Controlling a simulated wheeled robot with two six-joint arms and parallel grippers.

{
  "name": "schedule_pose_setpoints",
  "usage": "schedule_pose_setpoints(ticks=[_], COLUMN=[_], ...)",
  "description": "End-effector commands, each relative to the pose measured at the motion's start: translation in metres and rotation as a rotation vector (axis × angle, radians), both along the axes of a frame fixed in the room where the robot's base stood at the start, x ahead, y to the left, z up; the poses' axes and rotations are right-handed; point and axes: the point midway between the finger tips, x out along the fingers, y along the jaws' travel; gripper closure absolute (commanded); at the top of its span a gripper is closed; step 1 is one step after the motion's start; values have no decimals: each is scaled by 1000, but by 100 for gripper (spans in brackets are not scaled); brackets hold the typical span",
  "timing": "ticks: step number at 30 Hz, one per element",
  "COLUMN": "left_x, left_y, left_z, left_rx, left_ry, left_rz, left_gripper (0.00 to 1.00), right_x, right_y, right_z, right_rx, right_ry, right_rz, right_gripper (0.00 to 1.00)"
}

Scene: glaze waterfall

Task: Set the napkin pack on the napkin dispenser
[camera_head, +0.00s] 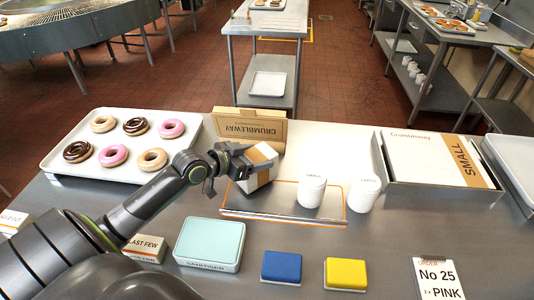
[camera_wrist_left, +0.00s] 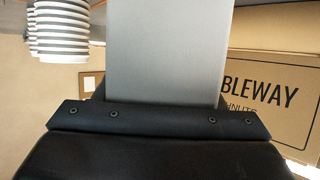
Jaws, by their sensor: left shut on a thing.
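My left gripper (camera_head: 238,162) is shut on a white pack with a brown band (camera_head: 262,172), which looks like the napkin pack. The pack is tilted and partly hidden by the gripper. It is over or against the left end of a low steel holder with an orange outline (camera_head: 250,206); I cannot tell whether they touch, or whether this holder is the napkin dispenser. In the left wrist view a plain grey panel (camera_wrist_left: 165,50) fills the middle above my gripper's dark body; I cannot tell what it is. My right gripper is not in view.
Cup stacks (camera_head: 312,192) stand close right of the pack. A brown Crumbleway box (camera_head: 250,124) is behind it. A doughnut tray (camera_head: 62,160) lies left, a box labelled SMALL (camera_head: 430,160) right. A sanitiser box (camera_head: 210,243), blue sponge (camera_head: 282,266) and yellow sponge (camera_head: 345,273) are in front.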

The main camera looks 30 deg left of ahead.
Motion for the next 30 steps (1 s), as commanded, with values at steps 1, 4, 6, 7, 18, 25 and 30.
schedule_pose_setpoints(ticks=[1,4,6,7,18,25,30], left_x=[4,17,29,33,37,37,37], left_y=[-2,-7,-10,-12,-13,-13,-13], left_z=[1,4,4,5,-12,-15,-15], left_rx=[-3,-6,-5,-6,1,0,0], left_ry=[-2,-4,-3,-3,-1,0,0], left_rz=[1,1,1,1,0,0,0], left_gripper=[62,62,62,62,62,33,15], right_x=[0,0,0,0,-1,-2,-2], right_y=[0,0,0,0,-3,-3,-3], right_z=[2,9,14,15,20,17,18], right_rx=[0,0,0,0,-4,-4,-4], right_ry=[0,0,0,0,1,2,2], right_rz=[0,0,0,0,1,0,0], right_gripper=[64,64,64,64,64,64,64])
